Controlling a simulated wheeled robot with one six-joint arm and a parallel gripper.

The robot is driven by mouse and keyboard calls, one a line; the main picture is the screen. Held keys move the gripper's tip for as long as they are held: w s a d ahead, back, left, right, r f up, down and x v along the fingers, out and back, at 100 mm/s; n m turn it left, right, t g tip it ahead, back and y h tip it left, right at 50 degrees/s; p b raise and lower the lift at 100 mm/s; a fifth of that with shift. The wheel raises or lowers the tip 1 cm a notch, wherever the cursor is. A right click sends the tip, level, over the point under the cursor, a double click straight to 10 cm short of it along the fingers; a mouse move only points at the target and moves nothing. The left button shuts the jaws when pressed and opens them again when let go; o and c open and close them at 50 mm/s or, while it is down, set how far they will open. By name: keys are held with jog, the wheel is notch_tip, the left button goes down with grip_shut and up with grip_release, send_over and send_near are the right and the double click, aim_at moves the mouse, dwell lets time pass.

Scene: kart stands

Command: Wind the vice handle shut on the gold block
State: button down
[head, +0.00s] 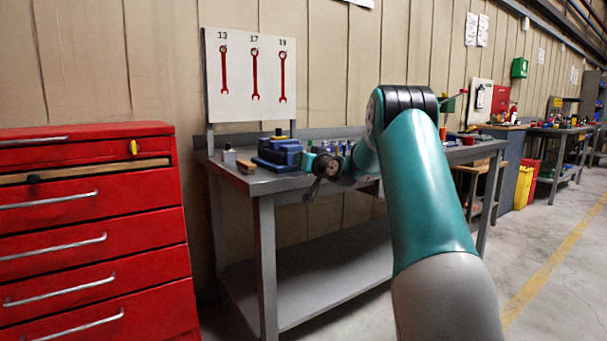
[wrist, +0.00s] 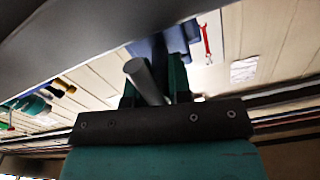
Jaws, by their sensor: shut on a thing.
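The blue vice (head: 282,154) sits on the left part of the grey workbench. It also shows in the wrist view (wrist: 150,46), behind my fingers. A small gold-coloured piece (head: 279,133) shows at the top of the vice; I cannot tell how closely the jaws meet it. My gripper (head: 316,174) is at the near right side of the vice, partly hidden by my own wrist. In the wrist view, my gripper (wrist: 154,84) is shut on the grey bar of the vice handle (wrist: 143,80), which slants between the two dark fingers.
A brown block-like item (head: 246,167) and a small grey piece (head: 229,154) lie left of the vice on the workbench (head: 283,184). A red drawer cabinet (head: 95,235) stands to the left. A board with red spanners (head: 253,75) rises behind. Open floor lies to the right.

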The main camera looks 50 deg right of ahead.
jog(key=shift+f+n+b, duration=0.2)
jog(key=shift+n+b, duration=0.6)
jog(key=shift+b, duration=0.1)
jog(key=shift+r, duration=0.1)
jog(key=c, duration=1)
grip_release()
jog(key=shift+c, duration=0.2)
jog(key=b+v, duration=0.1)
jog(key=v, duration=1.6)
jog(key=shift+s, duration=0.25)
jog(key=shift+d, duration=0.1)
